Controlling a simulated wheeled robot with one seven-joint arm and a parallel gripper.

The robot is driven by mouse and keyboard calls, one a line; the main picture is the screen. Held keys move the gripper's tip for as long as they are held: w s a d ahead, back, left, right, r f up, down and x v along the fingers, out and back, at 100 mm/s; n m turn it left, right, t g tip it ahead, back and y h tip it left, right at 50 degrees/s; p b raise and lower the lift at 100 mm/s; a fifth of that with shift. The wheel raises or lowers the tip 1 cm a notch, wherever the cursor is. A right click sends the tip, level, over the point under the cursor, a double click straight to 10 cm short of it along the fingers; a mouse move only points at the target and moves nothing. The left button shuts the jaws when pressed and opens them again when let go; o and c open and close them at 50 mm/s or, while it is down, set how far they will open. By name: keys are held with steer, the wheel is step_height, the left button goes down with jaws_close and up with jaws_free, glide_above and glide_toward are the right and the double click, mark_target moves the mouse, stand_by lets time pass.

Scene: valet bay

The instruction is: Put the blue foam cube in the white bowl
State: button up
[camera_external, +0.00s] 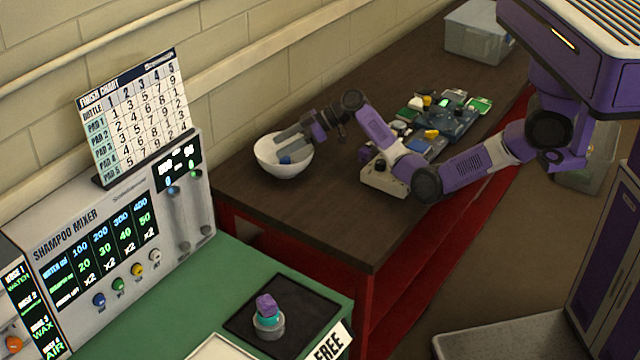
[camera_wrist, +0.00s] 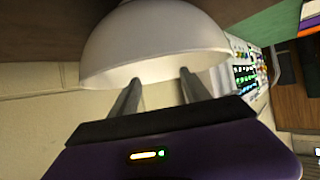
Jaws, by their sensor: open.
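The white bowl (camera_external: 267,167) stands on the dark brown table near its left end by the wall. A small blue thing, which looks like the blue foam cube (camera_external: 285,160), shows inside the bowl, low between and below the fingers; its shape is partly hidden. My gripper (camera_external: 282,147) reaches over the bowl from the right, with its two fingers apart and the tips within the rim. In the wrist view the bowl (camera_wrist: 155,42) fills the top middle and the open fingers (camera_wrist: 160,78) point into it. The cube cannot be made out there.
Trays of small coloured parts (camera_external: 450,118) lie to the right on the table, close under my arm. A clear bin (camera_external: 478,32) stands at the far end. The shampoo mixer panel (camera_external: 120,240) is at the left.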

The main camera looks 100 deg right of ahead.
mark_target(284, 158)
steer(key=shift+r, duration=0.1)
stand_by(0.3)
step_height(284, 158, up, 7)
steer(key=p, duration=0.4)
stand_by(0.5)
